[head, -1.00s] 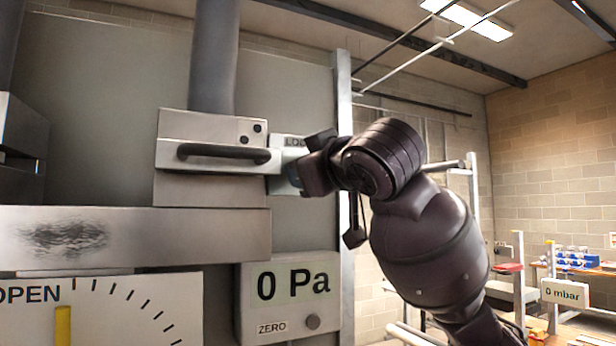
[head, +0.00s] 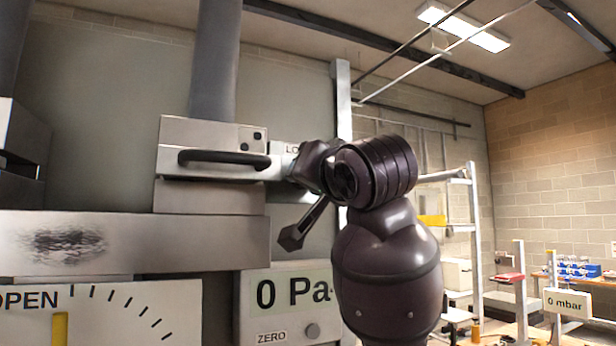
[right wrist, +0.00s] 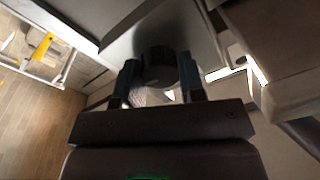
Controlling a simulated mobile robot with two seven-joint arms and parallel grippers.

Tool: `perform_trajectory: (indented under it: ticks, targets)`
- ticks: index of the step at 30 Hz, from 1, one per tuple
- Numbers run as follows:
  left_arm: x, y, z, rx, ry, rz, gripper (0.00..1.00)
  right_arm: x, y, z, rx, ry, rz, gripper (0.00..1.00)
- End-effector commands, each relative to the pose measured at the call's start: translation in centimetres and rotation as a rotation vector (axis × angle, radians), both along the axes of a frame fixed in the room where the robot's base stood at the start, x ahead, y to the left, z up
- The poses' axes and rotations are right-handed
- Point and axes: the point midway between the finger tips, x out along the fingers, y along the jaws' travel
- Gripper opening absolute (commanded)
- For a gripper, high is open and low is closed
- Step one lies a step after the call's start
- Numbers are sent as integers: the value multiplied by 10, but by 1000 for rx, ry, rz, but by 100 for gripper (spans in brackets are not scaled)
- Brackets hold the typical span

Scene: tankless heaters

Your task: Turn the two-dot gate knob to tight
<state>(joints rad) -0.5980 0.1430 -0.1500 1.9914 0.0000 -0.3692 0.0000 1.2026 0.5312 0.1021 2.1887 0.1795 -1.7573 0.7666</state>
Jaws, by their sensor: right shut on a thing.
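The two-dot gate (head: 213,135) is a pale metal box with a dark bar handle (head: 224,157) at the centre left of the head view. Two dark dots mark its upper right corner. A partly covered plate starting "LO" (head: 290,149) adjoins its right side. My right gripper (head: 304,166) is at this right side. In the right wrist view, my right gripper (right wrist: 160,78) is shut on a dark round knob (right wrist: 158,66), with a blue-grey finger on each side. In the head view the knob is hidden behind the gripper. My left gripper is not in view.
A grey duct (head: 214,60) rises above the gate. Below are a brushed metal beam (head: 150,238), an "OPEN" dial (head: 110,305) and a "0 Pa" gauge (head: 285,300). A pale upright post (head: 342,90) stands behind my arm. Shelving and benches are farther right.

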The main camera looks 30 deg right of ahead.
Motion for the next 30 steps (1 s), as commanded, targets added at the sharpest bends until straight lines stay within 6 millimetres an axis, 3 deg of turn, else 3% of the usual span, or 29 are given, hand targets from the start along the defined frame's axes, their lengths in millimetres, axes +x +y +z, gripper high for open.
perform_trajectory:
  ticks: [9,26,27,30]
  targets:
    - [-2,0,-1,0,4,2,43,0,0,0,134,-8,1,13]
    - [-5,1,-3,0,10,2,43,0,0,0,166,-10,0,13]
    - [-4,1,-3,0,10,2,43,0,0,0,166,-11,1,38]
    - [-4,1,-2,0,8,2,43,0,0,0,165,-10,0,54]
